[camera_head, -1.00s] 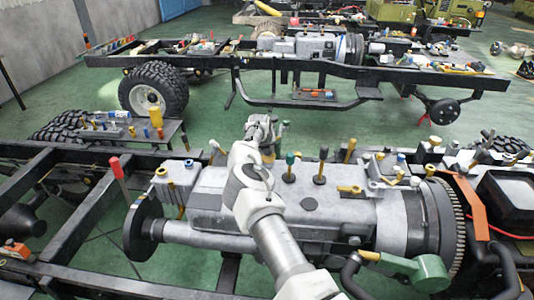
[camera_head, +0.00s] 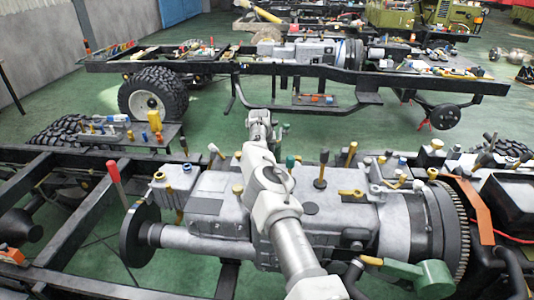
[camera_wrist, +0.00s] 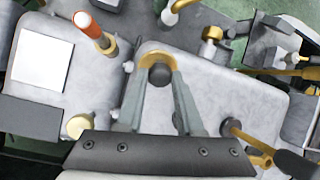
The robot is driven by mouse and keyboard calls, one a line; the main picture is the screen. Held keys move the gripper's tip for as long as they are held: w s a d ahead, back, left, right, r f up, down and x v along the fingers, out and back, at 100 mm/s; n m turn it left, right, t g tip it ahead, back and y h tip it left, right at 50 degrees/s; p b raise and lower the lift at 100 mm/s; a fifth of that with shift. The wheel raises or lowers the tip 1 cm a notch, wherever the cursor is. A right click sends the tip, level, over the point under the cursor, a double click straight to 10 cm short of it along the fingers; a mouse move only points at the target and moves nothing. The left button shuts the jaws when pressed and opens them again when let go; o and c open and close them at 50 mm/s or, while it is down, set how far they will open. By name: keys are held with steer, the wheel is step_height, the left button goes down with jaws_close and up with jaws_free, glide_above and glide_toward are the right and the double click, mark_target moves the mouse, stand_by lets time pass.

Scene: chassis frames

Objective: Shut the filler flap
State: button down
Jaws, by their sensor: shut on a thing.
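In the wrist view my gripper (camera_wrist: 159,84) is shut on a small dark, rounded piece (camera_wrist: 159,75). A gold arched part (camera_wrist: 158,56) curves around the far side of this piece. Both are just over a pale grey housing (camera_wrist: 215,88); I cannot tell whether they are the filler flap. In the head view my arm (camera_head: 272,195) reaches over the grey engine and gearbox unit (camera_head: 340,222), and the arm hides my gripper there. No other flap can be told for certain.
An orange-red handle (camera_wrist: 92,28), a gold fitting (camera_wrist: 212,40) and a pale yellow cap (camera_wrist: 80,125) stand near my gripper. A dark-knobbed lever (camera_head: 322,170) rises from the unit. A second chassis (camera_head: 300,68) stands behind across green floor (camera_head: 215,125).

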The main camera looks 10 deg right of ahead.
steer(key=c, duration=0.5)
jaws_free()
steer(key=shift+c, duration=0.2)
steer(key=shift+v, duration=0.8)
steer(key=b+v, duration=0.1)
steer(key=v, duration=1.4)
steer(key=shift+r, duration=0.4)
steer(key=shift+s, duration=0.15)
